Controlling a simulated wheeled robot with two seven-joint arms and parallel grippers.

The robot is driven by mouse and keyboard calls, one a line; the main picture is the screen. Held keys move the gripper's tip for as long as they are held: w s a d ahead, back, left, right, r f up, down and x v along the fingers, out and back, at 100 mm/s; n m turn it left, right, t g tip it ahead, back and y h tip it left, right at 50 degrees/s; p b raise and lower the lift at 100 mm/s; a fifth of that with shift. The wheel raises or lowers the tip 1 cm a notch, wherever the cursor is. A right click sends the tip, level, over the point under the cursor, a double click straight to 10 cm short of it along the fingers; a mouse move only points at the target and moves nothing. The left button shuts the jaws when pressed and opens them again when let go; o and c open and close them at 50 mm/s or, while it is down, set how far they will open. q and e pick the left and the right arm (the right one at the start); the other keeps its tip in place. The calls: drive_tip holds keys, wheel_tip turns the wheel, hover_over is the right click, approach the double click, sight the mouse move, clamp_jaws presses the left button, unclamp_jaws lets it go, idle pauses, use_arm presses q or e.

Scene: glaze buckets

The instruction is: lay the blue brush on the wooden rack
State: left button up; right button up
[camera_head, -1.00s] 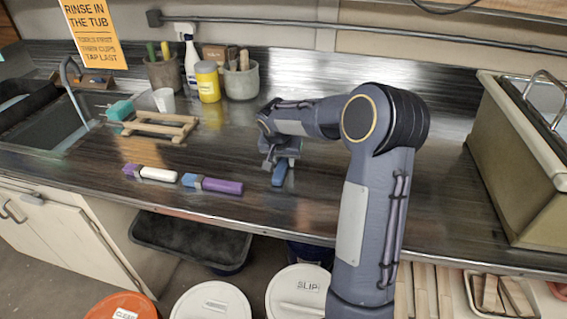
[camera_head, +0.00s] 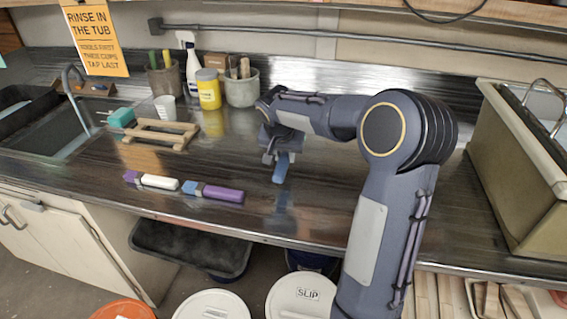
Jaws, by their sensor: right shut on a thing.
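The wooden rack (camera_head: 163,133) stands on the dark counter left of centre, with its bars bare. My right gripper (camera_head: 279,157) is shut on the blue brush (camera_head: 282,168), which hangs down from the jaws, raised above the counter. A faint bluish reflection shows on the counter below it. The gripper is right of the rack and apart from it. The jaws hide the upper part of the brush. My left gripper is not in view.
A white-handled brush (camera_head: 156,181) and a purple-handled brush (camera_head: 217,193) lie near the counter's front edge. A teal sponge (camera_head: 121,117), a white cup (camera_head: 166,108) and a yellow jar (camera_head: 208,90) stand around the rack. The counter between brush and rack is clear.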

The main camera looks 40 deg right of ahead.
sight(287, 160)
drive_tip(key=s+r, duration=0.1)
drive_tip(key=a+r, duration=0.1)
drive_tip(key=s+r, duration=0.1)
drive_tip(key=r, duration=0.1)
drive_tip(key=shift+s+a, duration=0.35)
drive_tip(key=s+a+r+b, duration=0.2)
drive_tip(key=s+a+r, duration=0.1)
drive_tip(key=s, duration=0.4)
drive_tip(key=shift+s+a+r, duration=0.15)
drive_tip(key=shift+a+r, duration=0.05)
drive_tip(key=shift+a, duration=0.6)
